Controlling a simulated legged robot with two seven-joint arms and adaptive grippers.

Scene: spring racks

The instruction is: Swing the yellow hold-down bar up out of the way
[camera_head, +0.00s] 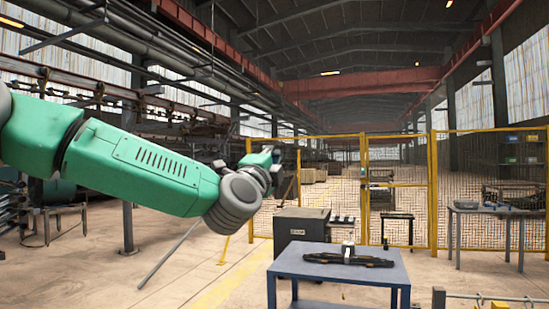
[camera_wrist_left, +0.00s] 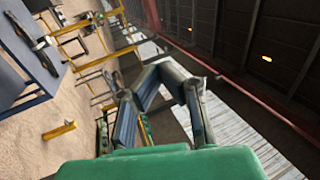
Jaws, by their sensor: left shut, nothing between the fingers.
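I cannot pick out the yellow hold-down bar with certainty. My left arm reaches in from the left, and my left gripper (camera_head: 270,163) is raised in mid-air, small and partly hidden behind my wrist. In the left wrist view its grey finger links (camera_wrist_left: 163,82) show with nothing held between them. The gripper is shut and appears clear of everything. My right gripper is not in view.
A blue table (camera_head: 340,268) with a dark leaf spring (camera_head: 347,257) on it stands ahead. A dark grey cabinet (camera_head: 300,228) is behind it. A yellow-framed mesh fence (camera_head: 400,190) crosses the back. A grey table (camera_head: 487,209) stands at right. Floor at left centre is mostly open.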

